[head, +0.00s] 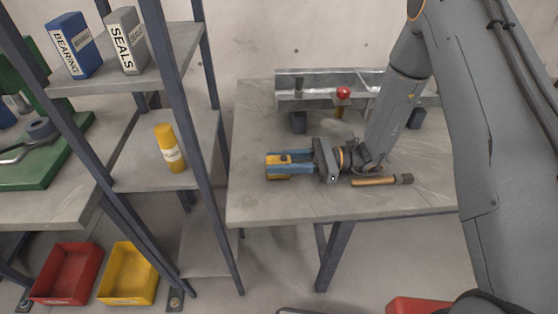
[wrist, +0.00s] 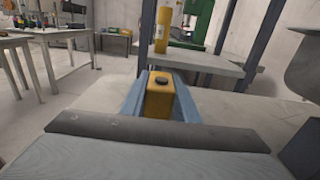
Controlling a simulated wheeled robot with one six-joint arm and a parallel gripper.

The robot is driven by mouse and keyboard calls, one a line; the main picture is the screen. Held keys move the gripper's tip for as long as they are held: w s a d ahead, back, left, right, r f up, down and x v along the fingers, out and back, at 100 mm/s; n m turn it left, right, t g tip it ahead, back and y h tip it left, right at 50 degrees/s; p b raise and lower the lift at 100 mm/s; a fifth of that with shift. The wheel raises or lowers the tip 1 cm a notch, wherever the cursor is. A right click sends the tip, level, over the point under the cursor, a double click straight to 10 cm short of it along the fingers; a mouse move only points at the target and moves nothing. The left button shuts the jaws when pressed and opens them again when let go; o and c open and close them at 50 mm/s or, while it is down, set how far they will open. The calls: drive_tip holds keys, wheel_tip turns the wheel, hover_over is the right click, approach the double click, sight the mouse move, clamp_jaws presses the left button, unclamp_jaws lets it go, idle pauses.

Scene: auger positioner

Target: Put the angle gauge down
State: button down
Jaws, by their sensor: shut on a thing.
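The angle gauge, a yellow block with a dark round knob on top (wrist: 160,96), sits between the blue fingers of my gripper (wrist: 161,88) in the wrist view. In the head view my gripper (head: 288,164) is stretched out to the left over the left part of the grey table (head: 265,205), shut on the gauge (head: 279,175). The blue fingers cover much of the gauge's sides. I cannot tell whether the gauge touches the tabletop or is a little above it.
A wooden-handled hammer (head: 375,182) lies close to my wrist. A metal trough (head: 318,80) with a red knob (head: 343,92) stands along the table's back. Left is a shelf rack (head: 175,85) with a yellow cylinder (head: 170,148). The table's front left is clear.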

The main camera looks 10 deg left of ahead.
drive_tip(key=shift+f, duration=0.15)
drive_tip(key=c, duration=1.4)
unclamp_jaws()
drive_tip(key=shift+o, duration=0.2)
